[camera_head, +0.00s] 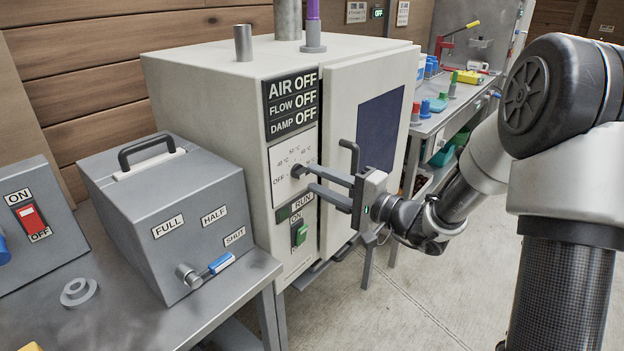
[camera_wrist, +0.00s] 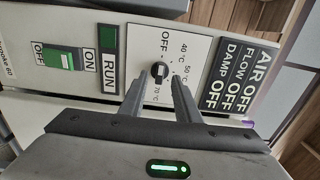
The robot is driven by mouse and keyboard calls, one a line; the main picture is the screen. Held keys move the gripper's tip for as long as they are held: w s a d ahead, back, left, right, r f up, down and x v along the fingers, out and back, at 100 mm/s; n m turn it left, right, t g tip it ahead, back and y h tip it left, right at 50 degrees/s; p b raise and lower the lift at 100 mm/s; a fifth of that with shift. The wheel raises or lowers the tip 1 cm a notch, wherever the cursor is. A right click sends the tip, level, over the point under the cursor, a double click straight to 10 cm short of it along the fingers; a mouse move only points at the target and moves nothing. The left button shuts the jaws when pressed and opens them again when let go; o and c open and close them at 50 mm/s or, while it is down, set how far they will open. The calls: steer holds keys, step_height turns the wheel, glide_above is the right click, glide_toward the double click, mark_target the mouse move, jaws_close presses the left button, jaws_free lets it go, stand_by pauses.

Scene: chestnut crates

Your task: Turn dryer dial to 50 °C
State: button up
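The dryer (camera_head: 225,110) is a large pale cabinet with a white dial plate (camera_head: 282,160) on its front, marked OFF and with temperatures that include 40, 50 and 70 °C. The small dark dial knob (camera_head: 296,171) also shows in the wrist view (camera_wrist: 160,70). I cannot tell for sure which mark its pointer faces. My gripper (camera_head: 307,176) is open in front of the plate. In the wrist view its two fingertips (camera_wrist: 158,80) are spread to either side, just short of the knob. No contact is visible.
A black panel (camera_head: 292,103) above reads AIR, FLOW and DAMP OFF. The dryer's door handle (camera_head: 349,155) juts out close to my gripper. A grey box (camera_head: 165,215) with a lever stands left. Open floor (camera_head: 420,310) lies in front.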

mark_target(300, 172)
steer(key=shift+x, duration=1.3)
jaws_close()
